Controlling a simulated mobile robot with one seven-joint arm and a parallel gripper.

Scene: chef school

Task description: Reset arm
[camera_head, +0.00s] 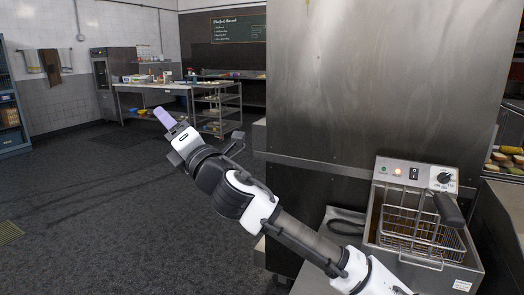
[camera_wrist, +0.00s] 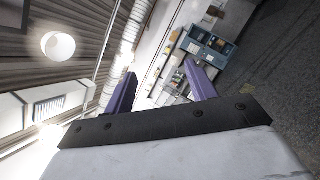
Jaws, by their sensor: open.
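My arm reaches up and to the left across the head view, out over open floor. My gripper (camera_head: 164,118) is at its far end, with its purple fingers pointing up and left, clear of everything near it. In the wrist view my gripper (camera_wrist: 162,92) shows two purple fingers spread wide apart. Nothing is between them. The wrist camera looks tilted toward the ceiling, a bright round lamp (camera_wrist: 58,46) and a distant blue shelf unit (camera_wrist: 212,48).
A deep fryer (camera_head: 420,225) with a wire basket stands at the lower right, close beside my arm. A large steel cabinet (camera_head: 375,80) rises behind it. A worktable (camera_head: 150,88) with items stands at the back. The dark floor (camera_head: 90,200) on the left is clear.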

